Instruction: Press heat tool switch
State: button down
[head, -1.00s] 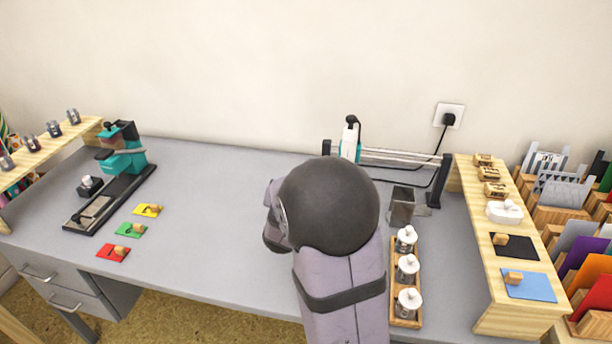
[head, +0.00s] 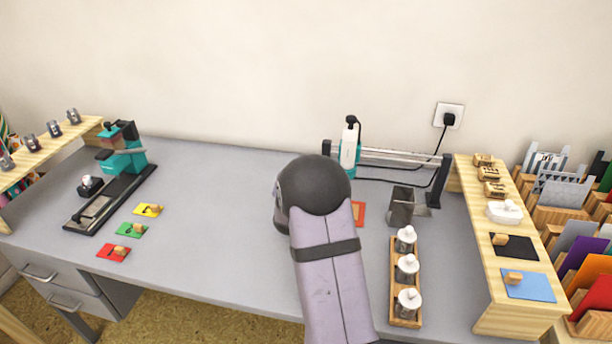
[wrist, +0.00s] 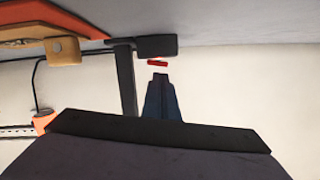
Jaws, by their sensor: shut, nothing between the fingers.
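The white and teal heat tool (head: 348,158) with a black top stands upright at the left end of the black rack, near the wall. A small red piece (wrist: 157,63) shows in the wrist view, just beyond my fingertips beside a dark block (wrist: 156,46); I cannot tell for sure that it is the switch. My gripper (wrist: 161,77) is shut and empty, its fingertips pointing at the red piece with a small visible gap. In the head view my arm hides the gripper.
A metal holder (head: 402,208) and a wooden tray (head: 393,286) of several white-capped bottles stand right of my arm. An orange pad (head: 358,213) lies beside it. The rack (head: 400,156) has a cable to the wall plug (head: 448,119). The desk's middle left is clear.

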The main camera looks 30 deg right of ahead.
jog(key=shift+f, duration=0.3)
jog(key=shift+w+a, duration=0.1)
jog(key=shift+w+a+f+n+h+p, duration=0.1)
jog(key=shift+a+f+n+h+p, duration=0.2)
jog(key=shift+n+p, duration=0.55)
jog(key=shift+d+f, duration=0.1)
jog(key=shift+f, duration=0.15)
jog(key=shift+g, duration=0.3)
jog(key=shift+r+p, duration=0.4)
jog(key=shift+r, duration=0.1)
jog(key=r+p, duration=0.2)
jog(key=r, duration=0.2)
jog(key=shift+w+a+p, duration=0.2)
jog(key=shift+w+p, duration=0.05)
jog(key=shift+p, duration=0.15)
jog(key=b+v, duration=0.1)
jog(key=v, duration=0.9)
